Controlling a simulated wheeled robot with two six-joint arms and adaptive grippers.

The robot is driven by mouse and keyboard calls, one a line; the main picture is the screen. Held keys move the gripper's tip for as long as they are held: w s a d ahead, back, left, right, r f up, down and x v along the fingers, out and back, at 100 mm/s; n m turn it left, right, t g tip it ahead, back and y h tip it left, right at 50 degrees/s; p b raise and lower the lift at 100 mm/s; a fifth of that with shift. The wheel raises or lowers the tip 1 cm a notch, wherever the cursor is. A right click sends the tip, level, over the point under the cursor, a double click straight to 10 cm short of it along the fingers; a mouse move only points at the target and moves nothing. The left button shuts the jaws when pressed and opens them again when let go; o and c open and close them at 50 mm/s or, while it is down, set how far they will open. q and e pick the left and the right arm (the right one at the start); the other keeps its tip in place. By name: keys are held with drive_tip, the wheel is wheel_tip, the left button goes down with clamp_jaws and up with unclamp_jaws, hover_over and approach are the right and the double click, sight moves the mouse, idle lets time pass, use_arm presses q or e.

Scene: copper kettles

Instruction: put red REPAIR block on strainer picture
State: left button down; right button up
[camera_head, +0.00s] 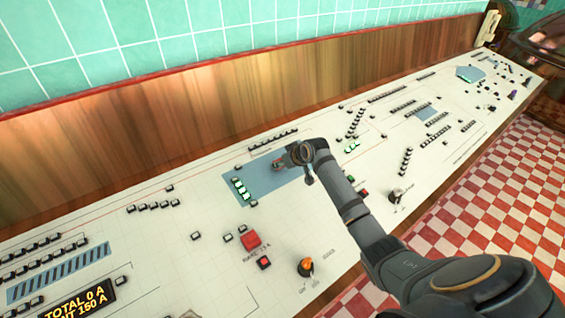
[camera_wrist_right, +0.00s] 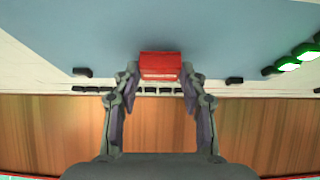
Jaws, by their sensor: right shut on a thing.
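The red block (camera_wrist_right: 160,66) is between the fingertips of my right gripper (camera_wrist_right: 160,78) in the right wrist view. The gripper is shut on it, over a plain blue area. Any lettering on the block is too small to read. In the head view my right gripper (camera_head: 281,164) is over a blue rectangle (camera_head: 262,180) on the long white panel (camera_head: 330,215), and a little red shows at its tip. Whether the block touches the panel cannot be told. I cannot make out a strainer picture in either view. My left gripper is not in view.
Several green-lit small blocks (camera_head: 241,189) stand at the left end of the blue rectangle. A wooden wall (camera_head: 190,125) runs along the back.

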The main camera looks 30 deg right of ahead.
drive_tip(key=shift+f, duration=0.25)
idle(0.8)
drive_tip(key=o, duration=1.1)
drive_tip(key=p+v, duration=0.1)
drive_tip(key=p, duration=0.1)
drive_tip(key=shift+s+r+p, duration=0.15)
drive_tip(key=shift+r+p, duration=0.2)
drive_tip(key=p+v, duration=0.6)
drive_tip(key=p, duration=0.1)
drive_tip(key=shift+s+p, duration=0.15)
drive_tip(key=shift+p, duration=0.25)
